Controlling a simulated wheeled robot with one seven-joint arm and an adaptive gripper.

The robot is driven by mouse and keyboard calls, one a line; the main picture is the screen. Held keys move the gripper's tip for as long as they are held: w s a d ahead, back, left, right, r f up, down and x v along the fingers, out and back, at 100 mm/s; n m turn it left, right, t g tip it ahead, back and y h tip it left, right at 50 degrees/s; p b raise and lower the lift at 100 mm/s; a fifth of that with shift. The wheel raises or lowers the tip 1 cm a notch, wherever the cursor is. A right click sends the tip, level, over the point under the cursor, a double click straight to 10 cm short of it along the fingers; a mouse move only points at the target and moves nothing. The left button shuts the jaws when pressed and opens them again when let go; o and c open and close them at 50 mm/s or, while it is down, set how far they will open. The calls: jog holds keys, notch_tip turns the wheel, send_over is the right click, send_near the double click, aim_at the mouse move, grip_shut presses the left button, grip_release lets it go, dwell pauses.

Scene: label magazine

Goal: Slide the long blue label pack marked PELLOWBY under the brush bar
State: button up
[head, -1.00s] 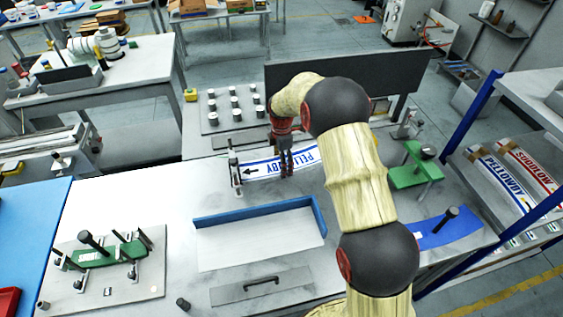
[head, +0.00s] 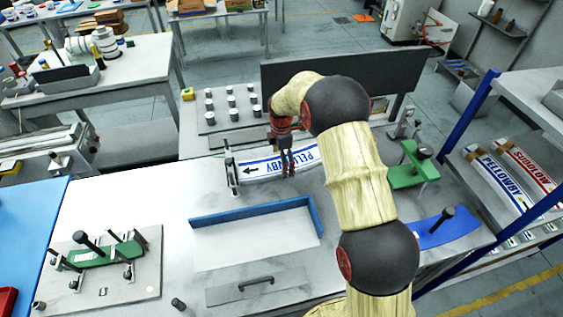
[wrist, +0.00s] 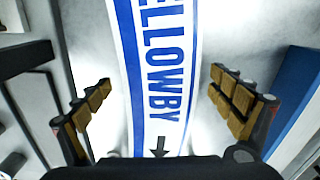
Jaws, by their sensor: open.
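The PELLOWBY label pack (head: 262,168) is long, slightly curved and white with blue edges and blue lettering. It lies flat on the bench, its black arrow pointing left. In the wrist view the pack (wrist: 155,70) runs down between my fingers. My gripper (head: 287,172) is open over the pack's middle, with a finger on each side (wrist: 163,108) and visible gaps to the pack's edges. A narrow upright bar on posts (head: 231,172), apparently the brush bar, stands across the pack's left end. Whether the end is under it I cannot tell. My arm hides the pack's right end.
A tray with blue walls (head: 316,216) lies in front of the pack. Behind stand several weights on a grey plate (head: 238,119) and a dark upright panel (head: 330,84). A green fixture (head: 410,172) and a blue curved piece (head: 440,232) are at right.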

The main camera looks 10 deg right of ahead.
notch_tip(320, 180, up, 12)
dwell(0.7)
dwell(0.4)
